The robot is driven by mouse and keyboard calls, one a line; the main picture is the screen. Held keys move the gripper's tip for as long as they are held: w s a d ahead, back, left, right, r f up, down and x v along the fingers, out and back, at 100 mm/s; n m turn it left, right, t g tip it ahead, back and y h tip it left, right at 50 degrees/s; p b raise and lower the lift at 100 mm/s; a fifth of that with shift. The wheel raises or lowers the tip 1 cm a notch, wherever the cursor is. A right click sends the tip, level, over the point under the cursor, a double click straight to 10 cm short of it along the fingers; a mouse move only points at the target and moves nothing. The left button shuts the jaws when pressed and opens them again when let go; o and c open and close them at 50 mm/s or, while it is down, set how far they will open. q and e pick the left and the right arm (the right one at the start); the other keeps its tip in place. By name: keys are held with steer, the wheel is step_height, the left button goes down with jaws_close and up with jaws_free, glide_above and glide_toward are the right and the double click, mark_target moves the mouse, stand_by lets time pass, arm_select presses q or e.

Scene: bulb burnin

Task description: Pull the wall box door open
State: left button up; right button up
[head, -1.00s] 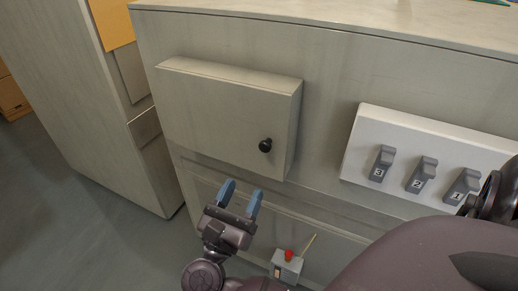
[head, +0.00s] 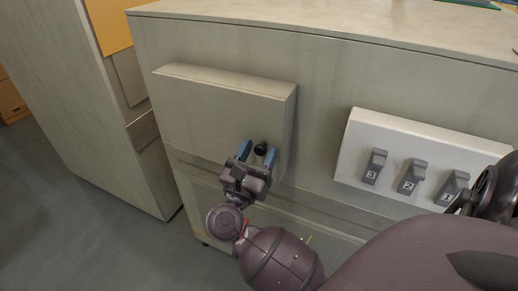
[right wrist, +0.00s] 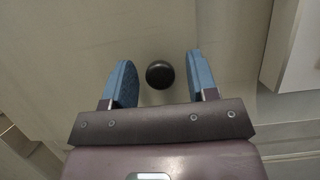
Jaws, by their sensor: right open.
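The wall box (head: 205,115) is a pale grey box on the cabinet front, and its door looks shut. Its round black knob (head: 261,148) sits at the door's lower right. My right gripper (head: 257,154) is open, with its blue fingertips on either side of the knob in the head view. In the right wrist view the knob (right wrist: 160,74) shows between the two open fingers (right wrist: 160,84), with a gap on each side. I cannot tell how far the fingertips are from the door. My left gripper is not in view.
A white panel (head: 345,165) with several numbered grey switches is to the right of the box. The cabinet top (head: 350,22) is above. A separate tall cabinet (head: 90,120) stands to the left, with open floor (head: 70,235) in front of it.

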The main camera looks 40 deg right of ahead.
steer(key=shift+c, duration=0.4)
jaws_close()
